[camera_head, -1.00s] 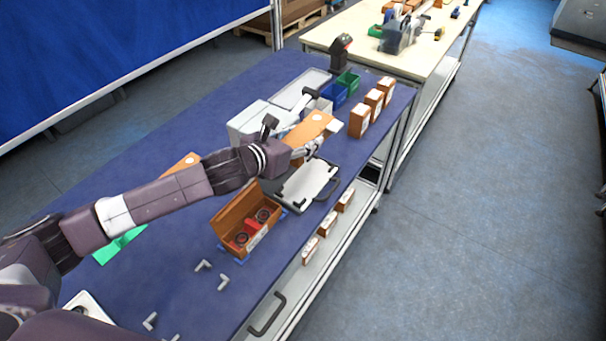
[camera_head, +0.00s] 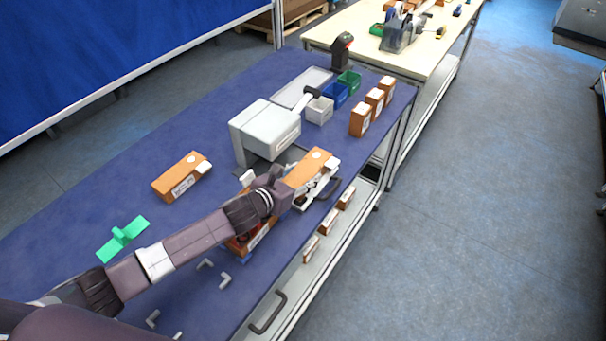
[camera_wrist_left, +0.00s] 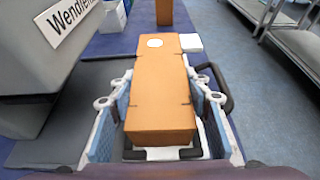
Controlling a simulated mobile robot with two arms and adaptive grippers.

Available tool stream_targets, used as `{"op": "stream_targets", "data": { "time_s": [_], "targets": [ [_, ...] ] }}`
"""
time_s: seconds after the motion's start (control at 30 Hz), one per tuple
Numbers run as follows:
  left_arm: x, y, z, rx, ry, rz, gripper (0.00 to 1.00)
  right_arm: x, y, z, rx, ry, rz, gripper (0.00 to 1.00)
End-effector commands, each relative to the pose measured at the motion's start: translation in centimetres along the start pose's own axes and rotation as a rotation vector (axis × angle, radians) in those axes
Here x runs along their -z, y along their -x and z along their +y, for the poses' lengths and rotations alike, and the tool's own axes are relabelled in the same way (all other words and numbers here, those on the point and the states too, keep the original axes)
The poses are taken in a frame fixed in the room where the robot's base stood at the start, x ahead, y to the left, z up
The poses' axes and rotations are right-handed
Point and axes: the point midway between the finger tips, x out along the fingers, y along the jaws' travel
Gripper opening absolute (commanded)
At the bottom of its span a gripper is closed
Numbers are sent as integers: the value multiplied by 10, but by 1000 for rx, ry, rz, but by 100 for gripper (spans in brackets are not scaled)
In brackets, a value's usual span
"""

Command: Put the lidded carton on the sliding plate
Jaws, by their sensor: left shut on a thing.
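The orange-brown lidded carton (camera_head: 312,165) is held by my left gripper (camera_head: 306,181), with a white round label on its top. In the left wrist view the carton (camera_wrist_left: 160,98) sits lengthwise between the two blue-padded fingers, which are shut on it. The sliding plate (camera_head: 325,190), white with a dark handle, is largely hidden beneath the carton and gripper. The carton is over the plate; I cannot tell whether they touch. My right gripper is not in view.
A grey-white machine (camera_head: 265,133) stands close behind the plate. Another carton (camera_head: 181,178) lies to the left, and an open carton (camera_head: 262,236) is partly hidden by my arm. Small bins (camera_head: 320,110) and upright cartons (camera_head: 360,119) stand further along the blue table.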

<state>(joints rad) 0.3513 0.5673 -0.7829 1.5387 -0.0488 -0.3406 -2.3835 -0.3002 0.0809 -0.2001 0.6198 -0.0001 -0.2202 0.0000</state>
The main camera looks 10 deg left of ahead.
Motion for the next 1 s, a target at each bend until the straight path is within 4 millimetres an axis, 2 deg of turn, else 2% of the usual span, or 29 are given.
{"op": "stream_targets", "data": {
  "time_s": [0.2,0.23,0.37,0.73,0.87,1.0],
  "targets": [
    [2,-2,0,0,-1,-2,20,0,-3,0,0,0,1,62],
    [2,-1,0,0,-1,0,47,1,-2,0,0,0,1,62],
    [2,-1,0,0,0,0,62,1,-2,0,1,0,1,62],
    [-1,3,0,0,1,2,62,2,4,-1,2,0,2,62],
    [-3,20,0,1,0,4,62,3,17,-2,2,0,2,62],
    [-4,50,0,0,0,5,62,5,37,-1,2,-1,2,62]
  ]
}}
